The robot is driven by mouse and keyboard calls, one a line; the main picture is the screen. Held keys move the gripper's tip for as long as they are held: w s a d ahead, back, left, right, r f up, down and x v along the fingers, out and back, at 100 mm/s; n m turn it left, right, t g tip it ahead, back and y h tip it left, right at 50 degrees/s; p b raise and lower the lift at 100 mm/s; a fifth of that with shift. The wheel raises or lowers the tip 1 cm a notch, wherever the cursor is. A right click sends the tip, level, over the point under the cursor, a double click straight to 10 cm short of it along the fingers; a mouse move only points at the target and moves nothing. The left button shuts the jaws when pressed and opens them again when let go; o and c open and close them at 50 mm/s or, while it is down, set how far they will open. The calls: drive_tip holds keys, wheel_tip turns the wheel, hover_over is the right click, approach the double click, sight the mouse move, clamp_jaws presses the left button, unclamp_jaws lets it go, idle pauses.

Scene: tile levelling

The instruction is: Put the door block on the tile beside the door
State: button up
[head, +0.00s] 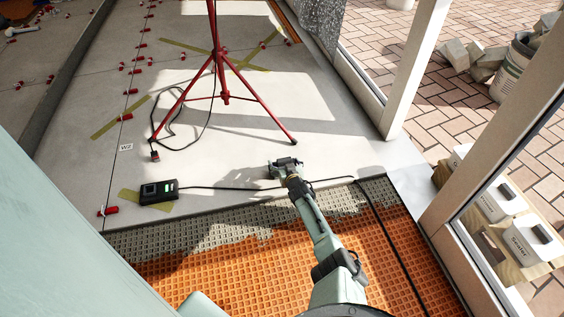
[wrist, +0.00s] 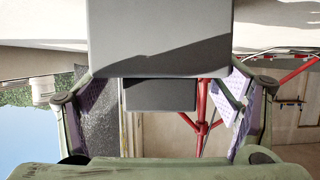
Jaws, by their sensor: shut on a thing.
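My gripper (head: 287,165) is at the end of my outstretched arm, over the front part of the grey tile (head: 345,152) beside the door frame (head: 410,75). In the wrist view a plain grey block (wrist: 158,38) fills the space between my two finger pads, and my gripper (wrist: 162,90) is shut on it. A smaller, darker grey face (wrist: 160,94) shows just below the block; I cannot tell whether it is part of it. In the head view the block is not clearly visible at the gripper. I cannot tell whether it touches the tile.
A red tripod (head: 225,97) stands behind my gripper. Orange matting (head: 200,275) lies in front. Red clips line the tile joints. White sealer containers (head: 530,238) stand outside.

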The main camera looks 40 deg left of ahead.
drive_tip(key=shift+w+r, duration=0.1)
drive_tip(key=shift+r, duration=0.15)
drive_tip(key=shift+f, duration=0.1)
drive_tip(key=shift+f, duration=0.15)
drive_tip(key=o, duration=1.6)
drive_tip(key=shift+c, duration=0.2)
drive_tip(key=shift+r, duration=0.3)
drive_tip(key=p+v, duration=0.9)
drive_tip(key=v, duration=0.3)
drive_tip(key=shift+f+p, duration=0.2)
drive_tip(key=shift+p, duration=0.15)
